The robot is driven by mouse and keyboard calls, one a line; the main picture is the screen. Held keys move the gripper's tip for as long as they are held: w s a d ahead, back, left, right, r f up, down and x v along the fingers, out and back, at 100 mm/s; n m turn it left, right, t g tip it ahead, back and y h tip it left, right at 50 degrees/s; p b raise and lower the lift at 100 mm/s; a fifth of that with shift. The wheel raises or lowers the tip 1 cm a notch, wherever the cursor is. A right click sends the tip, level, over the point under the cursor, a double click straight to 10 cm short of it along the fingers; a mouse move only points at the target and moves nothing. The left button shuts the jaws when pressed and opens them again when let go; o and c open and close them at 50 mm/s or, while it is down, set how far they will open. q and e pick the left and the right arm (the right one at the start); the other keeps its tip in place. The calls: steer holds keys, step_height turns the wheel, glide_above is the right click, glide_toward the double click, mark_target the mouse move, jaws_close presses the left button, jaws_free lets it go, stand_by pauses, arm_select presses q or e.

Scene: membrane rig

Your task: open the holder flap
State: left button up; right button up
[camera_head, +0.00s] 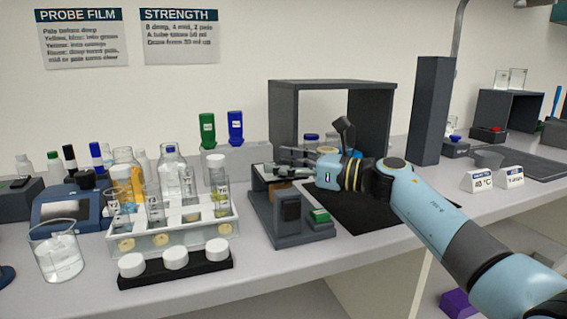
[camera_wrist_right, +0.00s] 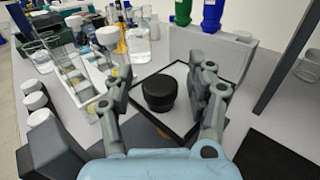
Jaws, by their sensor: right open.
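The dark grey holder (camera_head: 276,222) stands near the front of the bench, in the middle of the head view. In the right wrist view, a thin dark square frame (camera_wrist_right: 186,134) with a round black knob (camera_wrist_right: 159,93) is at its top; I take this to be the flap area, and it looks flat. My right gripper (camera_head: 277,171) reaches in from the right over the holder's top. In the wrist view its open fingers (camera_wrist_right: 161,88) stand on either side of the knob, with gaps visible. The gripper partly hides the holder's top in the head view. My left gripper is not in view.
A white rack (camera_head: 170,240) with tubes stands close left of the holder, with white-capped jars (camera_head: 176,257) in front. A black mat (camera_head: 365,215) and a grey open frame (camera_head: 330,87) are to the right and behind. Green and blue bottles (camera_head: 236,126) stand behind.

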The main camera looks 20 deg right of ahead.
jaws_close()
steer(key=shift+w+a+f, duration=0.1)
steer(key=shift+w+a, duration=0.05)
stand_by(0.5)
